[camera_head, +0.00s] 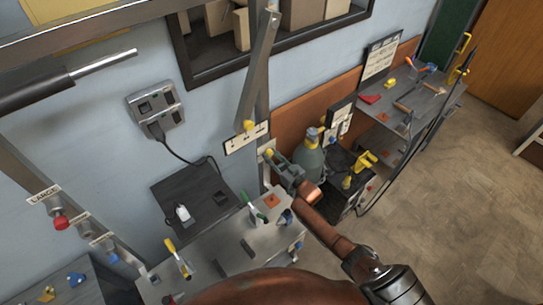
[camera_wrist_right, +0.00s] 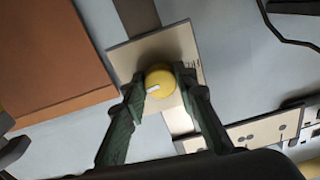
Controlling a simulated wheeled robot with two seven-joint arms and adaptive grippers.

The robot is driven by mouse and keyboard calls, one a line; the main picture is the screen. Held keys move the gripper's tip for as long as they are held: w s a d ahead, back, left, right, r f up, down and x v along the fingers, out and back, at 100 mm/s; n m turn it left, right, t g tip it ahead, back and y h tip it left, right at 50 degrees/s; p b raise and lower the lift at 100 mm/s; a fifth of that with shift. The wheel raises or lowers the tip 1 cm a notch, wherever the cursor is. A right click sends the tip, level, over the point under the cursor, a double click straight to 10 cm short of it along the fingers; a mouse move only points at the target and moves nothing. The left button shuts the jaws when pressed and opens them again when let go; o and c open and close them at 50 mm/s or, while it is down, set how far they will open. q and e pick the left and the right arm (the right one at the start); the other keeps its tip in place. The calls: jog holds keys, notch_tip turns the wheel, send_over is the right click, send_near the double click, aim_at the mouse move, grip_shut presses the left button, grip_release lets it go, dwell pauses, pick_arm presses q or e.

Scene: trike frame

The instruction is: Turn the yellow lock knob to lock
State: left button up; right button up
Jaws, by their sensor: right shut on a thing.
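The yellow lock knob (camera_wrist_right: 158,82) is round, with a white mark on its face pointing left and slightly down in the right wrist view. It sits on a light square plate (camera_wrist_right: 125,52), whose small dark lettering is partly hidden by a finger. My right gripper (camera_wrist_right: 161,78) has its green fingers on both sides of the knob, shut on it. In the head view my right gripper (camera_head: 274,160) reaches up to the small plate (camera_head: 264,148) on the wall post, with the knob showing at its tip. My left gripper is not in view.
A grey-green bottle (camera_head: 309,160) stands close to the right of my gripper. A metal workbench (camera_head: 225,245) with small tools lies below. Open floor (camera_head: 450,190) is at the right.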

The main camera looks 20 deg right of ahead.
jog(key=shift+f+m, duration=0.15)
jog(key=shift+m, duration=0.45)
jog(key=o, duration=1.1)
jog(key=shift+o, duration=0.2)
jog(key=shift+s, duration=0.1)
jog(key=v, duration=1.1)
jog(key=shift+s, duration=0.4)
